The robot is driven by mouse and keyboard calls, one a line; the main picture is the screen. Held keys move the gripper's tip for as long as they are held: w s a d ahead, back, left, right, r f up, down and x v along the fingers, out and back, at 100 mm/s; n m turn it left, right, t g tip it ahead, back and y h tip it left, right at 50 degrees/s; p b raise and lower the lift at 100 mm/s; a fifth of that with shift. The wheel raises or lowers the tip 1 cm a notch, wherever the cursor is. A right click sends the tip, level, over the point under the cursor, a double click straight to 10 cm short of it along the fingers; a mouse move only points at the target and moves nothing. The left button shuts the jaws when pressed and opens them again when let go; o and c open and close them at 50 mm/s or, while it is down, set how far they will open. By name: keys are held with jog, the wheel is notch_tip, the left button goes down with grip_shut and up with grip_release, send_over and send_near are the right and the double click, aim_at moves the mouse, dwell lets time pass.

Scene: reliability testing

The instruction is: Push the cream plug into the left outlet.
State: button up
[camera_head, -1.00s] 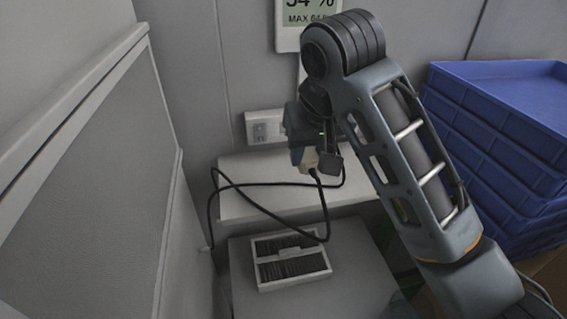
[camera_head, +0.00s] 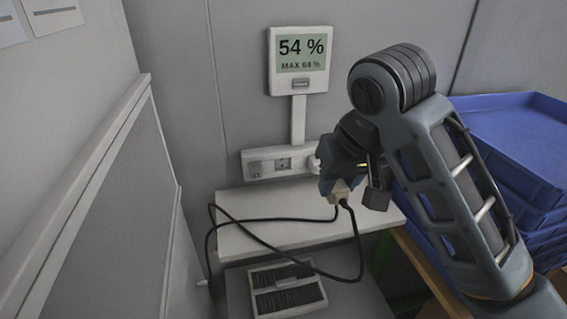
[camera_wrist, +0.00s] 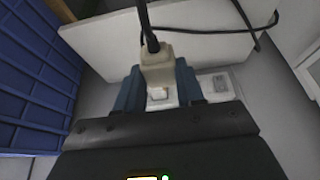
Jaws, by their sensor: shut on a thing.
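My gripper (camera_head: 338,182) is shut on the cream plug (camera_head: 341,192). The plug also shows between the blue fingers in the wrist view (camera_wrist: 157,66), with a black cable leaving it. In the head view the plug is just right of and below the white outlet strip (camera_head: 270,173) on the wall. A grey outlet face (camera_head: 255,169) is at the strip's left end, and another with dark marks (camera_head: 284,163) is beside it. The strip's right end is partly hidden by my gripper. The plug appears apart from the outlet faces; its front end is hidden in the head view.
A display reading 54 % (camera_head: 301,58) hangs above the strip. A white shelf (camera_head: 265,238) lies below it, with the cable looping over. A white tray with dark contents (camera_head: 287,291) is lower down. Blue crates (camera_head: 520,140) stand right; a grey partition (camera_head: 110,210) stands left.

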jog(key=shift+w+a+f, duration=0.9)
jog(key=shift+w+a, duration=0.45)
jog(key=shift+w+a+f, duration=0.85)
jog(key=shift+w+a, duration=0.5)
jog(key=shift+w+a+f, duration=0.9)
jog(key=shift+w+a, duration=0.45)
jog(key=shift+w+a+r+p, duration=0.1)
jog(key=shift+w+p, duration=0.1)
jog(key=shift+w, duration=0.2)
jog(key=shift+w+a+r+p, duration=0.1)
jog(key=shift+w+p, duration=0.05)
jog(key=shift+w, duration=0.25)
jog(key=shift+p, duration=0.9)
jog(key=shift+w+a, duration=0.2)
jog(key=shift+w, duration=0.45)
